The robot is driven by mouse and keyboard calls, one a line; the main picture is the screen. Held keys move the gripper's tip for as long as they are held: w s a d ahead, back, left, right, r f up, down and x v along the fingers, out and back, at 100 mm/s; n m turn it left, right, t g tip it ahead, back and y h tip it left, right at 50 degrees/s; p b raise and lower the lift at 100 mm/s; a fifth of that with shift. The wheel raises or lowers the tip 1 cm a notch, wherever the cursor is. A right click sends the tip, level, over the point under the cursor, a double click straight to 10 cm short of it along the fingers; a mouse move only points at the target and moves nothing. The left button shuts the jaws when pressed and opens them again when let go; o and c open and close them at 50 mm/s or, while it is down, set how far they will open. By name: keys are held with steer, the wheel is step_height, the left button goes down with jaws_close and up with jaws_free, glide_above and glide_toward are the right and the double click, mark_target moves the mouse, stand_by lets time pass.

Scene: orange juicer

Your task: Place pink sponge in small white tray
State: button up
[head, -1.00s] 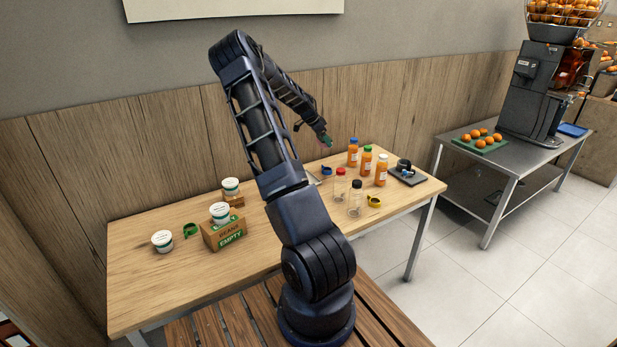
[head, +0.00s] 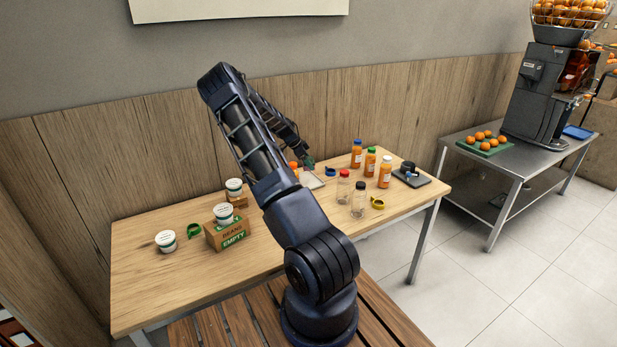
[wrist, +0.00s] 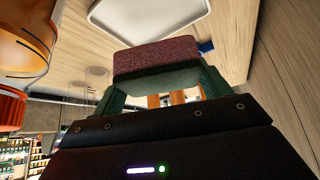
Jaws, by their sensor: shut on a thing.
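The pink sponge (wrist: 155,54) is large in the wrist view, with a dark green layer along one side. My gripper (wrist: 160,80) is shut on it, with a green finger at each end. The small white tray (wrist: 148,20) shows just beyond the sponge, cut off by the top of the wrist view; its visible part looks empty. In the head view the tray (head: 313,181) lies at the back of the table, partly hidden by my arm. My gripper (head: 308,165) is close above it there; the sponge is too small to make out.
Orange juice bottles (head: 370,162) and clear bottles (head: 358,199) stand right of the tray. A blue ring (head: 330,171) lies near it. White tubs (head: 166,240) and a cardboard box (head: 226,234) are at the left. An orange bottle (wrist: 25,40) is close beside my gripper.

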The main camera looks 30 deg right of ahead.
steer(key=shift+f, duration=4.15)
steer(key=shift+f, duration=0.1)
steer(key=o, duration=1)
steer(key=shift+c, duration=0.2)
